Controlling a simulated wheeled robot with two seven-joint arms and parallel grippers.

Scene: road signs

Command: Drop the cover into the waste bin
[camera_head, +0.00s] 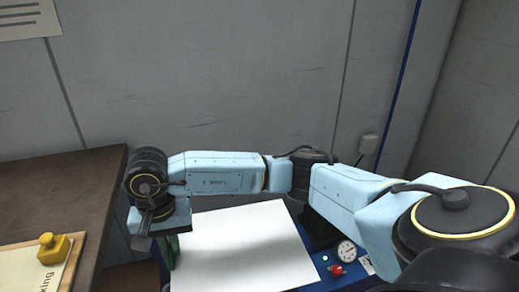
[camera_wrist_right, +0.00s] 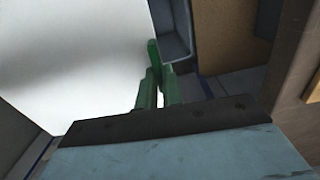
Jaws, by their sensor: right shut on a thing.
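The cover appears to be the large white sheet (camera_head: 240,250), spread to the right of my right gripper (camera_head: 170,250) in the head view. In the right wrist view the sheet (camera_wrist_right: 70,60) fills the upper left, beside the green fingers (camera_wrist_right: 158,90). My right gripper points down and is shut on the cover at its edge; the exact grip point is partly hidden. A blue-grey, open-looking box (camera_wrist_right: 187,60) lies just beyond the fingertips in the wrist view. It may be the waste bin, but I cannot tell. My left gripper is not in view.
A brown wooden table (camera_head: 60,195) stands at the left, with a yellow knobbed block (camera_head: 53,248) on a board. A blue panel with a gauge (camera_head: 347,250) and red button (camera_head: 337,270) is right of the sheet. A grey wall (camera_head: 220,80) closes off the back.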

